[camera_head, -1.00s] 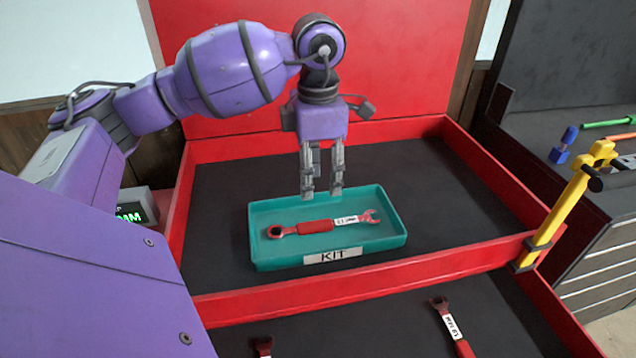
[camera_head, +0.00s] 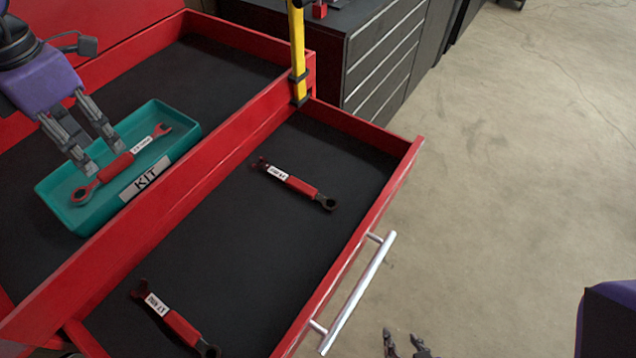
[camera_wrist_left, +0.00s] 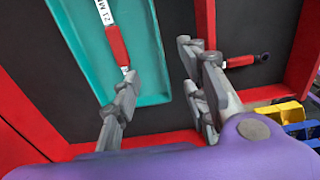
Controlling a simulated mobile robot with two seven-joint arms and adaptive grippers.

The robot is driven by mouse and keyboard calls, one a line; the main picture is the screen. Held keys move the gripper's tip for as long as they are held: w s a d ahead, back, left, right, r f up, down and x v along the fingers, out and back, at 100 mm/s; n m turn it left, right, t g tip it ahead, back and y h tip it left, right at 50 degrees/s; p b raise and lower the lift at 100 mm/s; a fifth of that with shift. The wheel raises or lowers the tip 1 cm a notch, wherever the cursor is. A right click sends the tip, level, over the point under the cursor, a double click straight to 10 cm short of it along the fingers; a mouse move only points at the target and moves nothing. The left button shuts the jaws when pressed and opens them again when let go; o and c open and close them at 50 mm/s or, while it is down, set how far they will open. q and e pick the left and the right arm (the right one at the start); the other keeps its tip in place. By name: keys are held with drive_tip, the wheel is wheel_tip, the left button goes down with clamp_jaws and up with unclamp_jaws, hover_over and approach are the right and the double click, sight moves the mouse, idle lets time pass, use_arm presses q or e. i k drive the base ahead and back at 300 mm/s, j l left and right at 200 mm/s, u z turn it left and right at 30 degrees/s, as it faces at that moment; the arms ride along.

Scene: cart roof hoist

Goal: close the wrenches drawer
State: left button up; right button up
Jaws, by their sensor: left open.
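The red drawer (camera_head: 385,195) is pulled out, with a black lining and a silver bar handle (camera_head: 358,295) on its front. Inside lie a red wrench (camera_head: 302,188) towards the far end and another red wrench (camera_head: 182,328) towards the near end. My left gripper (camera_head: 104,160) is open above the teal KIT tray (camera_head: 182,113) on the cart top, over a red wrench (camera_head: 118,165) lying in the tray. Its open fingers also show in the left wrist view (camera_wrist_left: 160,90). Fingertips of my right gripper (camera_head: 404,345) show at the bottom edge, below and right of the handle; the rest is cut off.
A yellow post (camera_head: 298,50) stands at the far corner of the cart top, by the drawer. A dark cabinet (camera_head: 375,60) stands behind. The concrete floor (camera_head: 500,150) right of the drawer is clear.

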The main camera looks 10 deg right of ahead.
sight(252, 262)
drive_tip(key=k+l, duration=1)
drive_tip(key=i+j+u, duration=0.15)
drive_tip(key=i, duration=0.4)
drive_tip(key=k+j, duration=0.05)
drive_tip(key=j, duration=0.05)
